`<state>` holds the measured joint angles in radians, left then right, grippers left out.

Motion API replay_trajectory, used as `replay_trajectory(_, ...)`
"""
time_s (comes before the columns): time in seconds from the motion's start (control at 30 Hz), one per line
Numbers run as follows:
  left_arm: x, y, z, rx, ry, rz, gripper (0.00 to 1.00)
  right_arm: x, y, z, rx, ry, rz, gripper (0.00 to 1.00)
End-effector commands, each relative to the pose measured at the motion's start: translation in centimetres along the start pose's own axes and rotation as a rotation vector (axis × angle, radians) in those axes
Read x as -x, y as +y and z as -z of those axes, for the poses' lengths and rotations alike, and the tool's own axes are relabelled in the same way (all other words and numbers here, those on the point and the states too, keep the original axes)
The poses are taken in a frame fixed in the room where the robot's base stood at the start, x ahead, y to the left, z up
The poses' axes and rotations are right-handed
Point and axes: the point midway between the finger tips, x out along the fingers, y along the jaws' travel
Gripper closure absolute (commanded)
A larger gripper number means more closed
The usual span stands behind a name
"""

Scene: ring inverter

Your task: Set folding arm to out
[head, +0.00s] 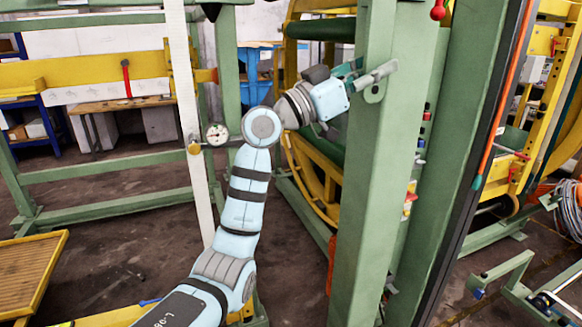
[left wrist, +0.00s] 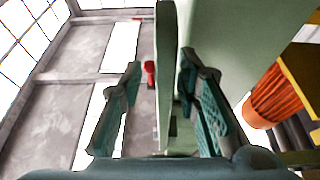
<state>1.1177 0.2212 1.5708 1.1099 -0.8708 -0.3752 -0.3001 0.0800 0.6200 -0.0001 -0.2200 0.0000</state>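My left gripper (head: 374,72) is at the upper part of a tall green post (head: 372,180) in the head view. In the left wrist view its two fingers (left wrist: 161,68) are spread, one on each side of a thin green plate (left wrist: 166,45). A gap shows between the plate and the left finger. The right finger is close to the plate, and I cannot tell whether it touches. A small green tab with a hole (head: 374,94) shows just below the fingers. I cannot tell for sure which part is the folding arm. My right gripper is not in view.
A second green post (head: 465,150) stands just right of the first. A yellow frame (head: 312,170) is behind my gripper. A cream upright bar (head: 181,75) and a round gauge (head: 217,134) are left of it. A red knob (head: 438,10) is above right.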

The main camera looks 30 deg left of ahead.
Motion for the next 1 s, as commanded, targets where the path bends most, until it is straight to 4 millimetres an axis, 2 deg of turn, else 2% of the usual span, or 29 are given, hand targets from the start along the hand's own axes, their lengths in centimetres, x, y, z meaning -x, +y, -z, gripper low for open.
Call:
replay_trajectory(0.03,0.3,0.3,-0.7,0.001,0.023,0.000,0.70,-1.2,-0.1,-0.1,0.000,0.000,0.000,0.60)
replay_trajectory(0.27,5.2,0.1,-0.4,-0.005,0.017,0.003,0.70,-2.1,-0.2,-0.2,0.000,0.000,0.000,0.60)
replay_trajectory(0.6,15.1,0.1,-1.0,-0.004,0.008,0.004,0.70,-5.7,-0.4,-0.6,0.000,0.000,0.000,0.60)
replay_trajectory(0.7,14.3,-2.3,-2.5,0.043,-0.006,0.061,0.70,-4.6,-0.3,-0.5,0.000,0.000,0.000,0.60)
replay_trajectory(1.0,14.8,-8.2,-9.2,0.121,-0.077,0.226,0.70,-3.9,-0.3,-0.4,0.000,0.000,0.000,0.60)
